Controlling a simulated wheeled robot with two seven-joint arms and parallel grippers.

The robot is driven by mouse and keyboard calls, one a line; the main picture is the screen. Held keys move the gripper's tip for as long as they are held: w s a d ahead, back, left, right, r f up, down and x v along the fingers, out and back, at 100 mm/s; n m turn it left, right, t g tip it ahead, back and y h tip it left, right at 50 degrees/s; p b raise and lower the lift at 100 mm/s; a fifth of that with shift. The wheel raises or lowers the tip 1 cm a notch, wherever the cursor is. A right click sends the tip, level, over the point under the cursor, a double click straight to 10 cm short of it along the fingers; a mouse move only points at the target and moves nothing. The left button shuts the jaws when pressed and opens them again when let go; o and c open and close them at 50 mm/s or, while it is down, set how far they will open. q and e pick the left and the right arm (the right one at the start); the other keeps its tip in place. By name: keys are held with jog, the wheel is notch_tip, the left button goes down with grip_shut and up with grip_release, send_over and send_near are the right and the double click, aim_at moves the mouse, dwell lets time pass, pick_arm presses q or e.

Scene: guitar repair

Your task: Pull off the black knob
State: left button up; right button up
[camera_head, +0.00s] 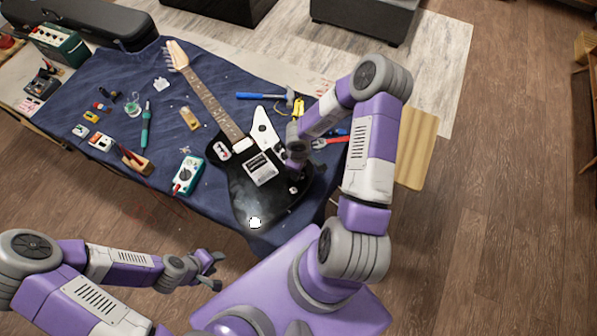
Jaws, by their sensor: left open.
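The black electric guitar (247,205) with a white pickguard lies on the blue cloth, its neck pointing to the upper left. A small dark spot with a pale edge (293,188) near the body's right side may be a knob, but it is too small to tell. My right gripper (293,162) is low over the right side of the guitar body; its fingertips are hard to make out, and it hides part of the guitar there. My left gripper (213,270) is open and empty, in front of the table's near edge and apart from the guitar.
A teal multimeter (187,176), a teal screwdriver (146,125) and several small parts lie left of the guitar. A blue-handled hammer (264,96) and red-handled pliers (330,141) lie to its right. The blue cloth (65,75) has clear patches at left.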

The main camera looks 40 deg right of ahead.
jog(key=shift+b, duration=0.7)
dwell(0.7)
grip_shut()
jog(key=shift+r, duration=0.15)
dwell(0.4)
jog(key=shift+r+p, duration=2.2)
jog(key=shift+r, duration=0.65)
